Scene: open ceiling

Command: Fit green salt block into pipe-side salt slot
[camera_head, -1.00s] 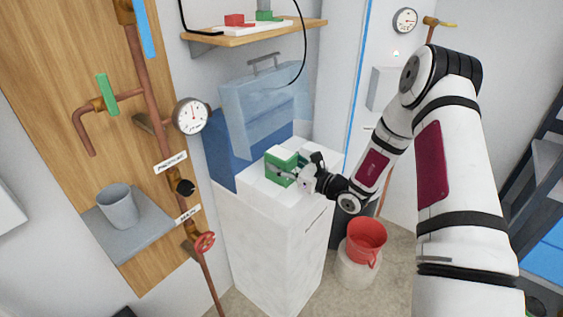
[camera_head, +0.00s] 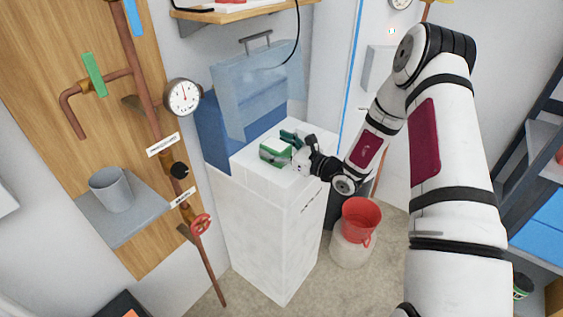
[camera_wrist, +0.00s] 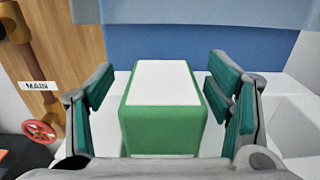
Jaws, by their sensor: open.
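My gripper (camera_wrist: 162,85) is open, with one teal-padded finger on each side of the block and a gap visible at both sides. The slot is hidden beneath the block, so I cannot tell how fully it is seated.
The blue translucent lid (camera_head: 262,85) stands open behind the block. Copper pipes with a gauge (camera_head: 183,96), a red valve wheel (camera_head: 201,224) and a grey cup (camera_head: 111,190) are on the left. A shelf (camera_head: 235,12) hangs above. A red bucket (camera_head: 361,219) stands right of the cabinet.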

